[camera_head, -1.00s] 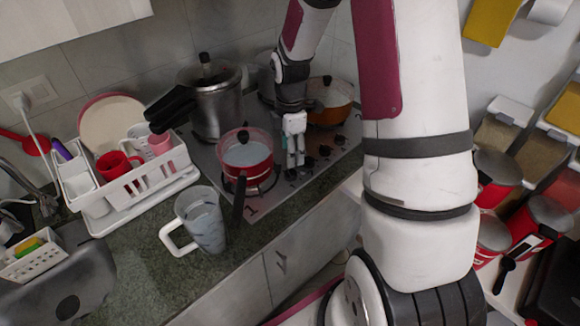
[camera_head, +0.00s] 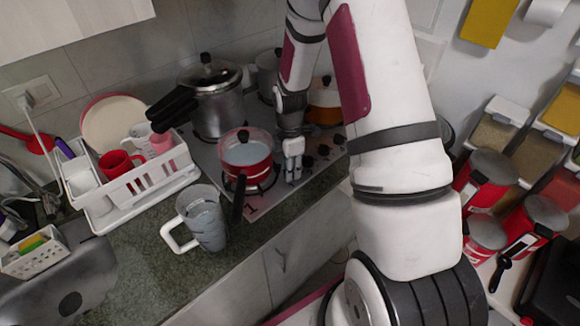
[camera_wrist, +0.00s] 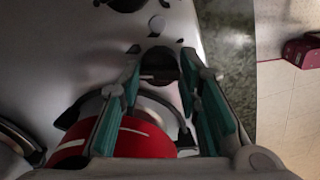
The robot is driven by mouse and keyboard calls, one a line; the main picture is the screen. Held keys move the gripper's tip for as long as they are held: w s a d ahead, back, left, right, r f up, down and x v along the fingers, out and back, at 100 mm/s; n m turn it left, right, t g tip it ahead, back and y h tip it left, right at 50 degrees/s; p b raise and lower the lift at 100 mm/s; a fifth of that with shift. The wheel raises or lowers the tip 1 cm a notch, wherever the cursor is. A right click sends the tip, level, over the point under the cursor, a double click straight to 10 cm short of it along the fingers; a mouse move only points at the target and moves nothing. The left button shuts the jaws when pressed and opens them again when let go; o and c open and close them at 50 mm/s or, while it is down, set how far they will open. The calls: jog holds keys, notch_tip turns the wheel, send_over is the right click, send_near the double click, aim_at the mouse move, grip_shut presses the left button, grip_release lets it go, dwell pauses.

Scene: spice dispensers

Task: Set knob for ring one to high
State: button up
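The steel stove top (camera_head: 262,205) has several dark knobs along its right front side. A mark like a "1" shows near its front corner. My gripper (camera_head: 292,178) points down at this knob row, just right of the red pot. In the wrist view my gripper (camera_wrist: 162,68) is open, its two teal-padded fingers apart. A dark round knob (camera_wrist: 160,64) shows between the fingertips; I cannot tell whether they touch it. Another dark knob (camera_wrist: 125,4) lies beyond at the top edge. More knobs (camera_head: 323,150) show right of my gripper in the head view.
A pressure cooker (camera_head: 215,100) and an orange pot (camera_head: 325,103) stand behind. A glass pitcher (camera_head: 203,222) stands on the counter.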

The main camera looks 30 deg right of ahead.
jog(key=shift+c, duration=1.4)
jog(key=shift+m, duration=2.9)
jog(key=o, duration=1.2)
jog(key=shift+c, duration=0.2)
jog(key=shift+r, duration=0.15)
notch_tip(320, 180, up, 12)
